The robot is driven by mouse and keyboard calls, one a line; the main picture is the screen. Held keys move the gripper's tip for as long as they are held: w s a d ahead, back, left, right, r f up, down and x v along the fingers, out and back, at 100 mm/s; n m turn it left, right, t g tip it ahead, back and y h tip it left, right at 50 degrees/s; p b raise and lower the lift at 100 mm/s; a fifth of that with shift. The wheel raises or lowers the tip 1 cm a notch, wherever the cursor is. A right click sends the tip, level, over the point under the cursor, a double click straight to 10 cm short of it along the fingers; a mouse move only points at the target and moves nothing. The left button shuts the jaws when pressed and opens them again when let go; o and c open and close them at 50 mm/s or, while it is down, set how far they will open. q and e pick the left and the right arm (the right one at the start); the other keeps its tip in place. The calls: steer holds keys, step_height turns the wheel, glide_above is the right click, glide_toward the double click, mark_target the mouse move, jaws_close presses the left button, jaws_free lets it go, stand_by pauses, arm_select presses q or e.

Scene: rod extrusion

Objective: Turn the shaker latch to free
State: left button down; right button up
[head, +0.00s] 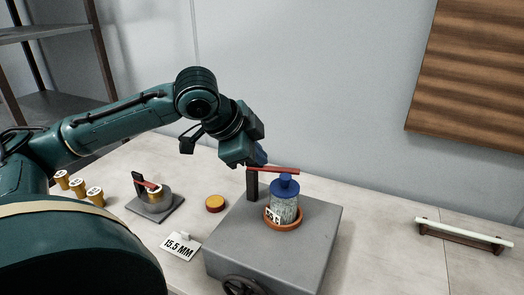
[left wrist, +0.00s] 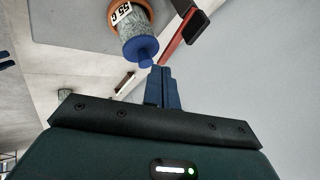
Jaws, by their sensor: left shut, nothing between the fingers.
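The shaker is a grey box (head: 320,222) with a black post (head: 252,184) and a red latch bar (head: 272,169). The bar reaches from the post to the top of a jar with a blue cap (head: 285,187), which sits in an orange ring (head: 268,222). In the left wrist view the red bar (left wrist: 175,48) ends close to the blue cap (left wrist: 140,50); whether they touch is unclear. My left gripper (head: 262,160) is shut and empty, just behind the bar near the post. Its blue fingers show in the left wrist view (left wrist: 160,86). My right gripper is out of view.
Left of the shaker are a small grey device with a red lever (head: 148,185), a red-yellow disc (head: 215,203), a "15.5 MM" card (head: 180,247) and small brass cylinders (head: 78,185). A rack with a white rod (head: 465,233) stands right. The table between is clear.

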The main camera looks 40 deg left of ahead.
mark_target(274, 169)
arm_select(q)
steer(key=x, duration=0.6)
steer(key=shift+w, duration=0.1)
steer(key=shift+w+f, duration=0.45)
steer(key=shift+f, duration=0.15)
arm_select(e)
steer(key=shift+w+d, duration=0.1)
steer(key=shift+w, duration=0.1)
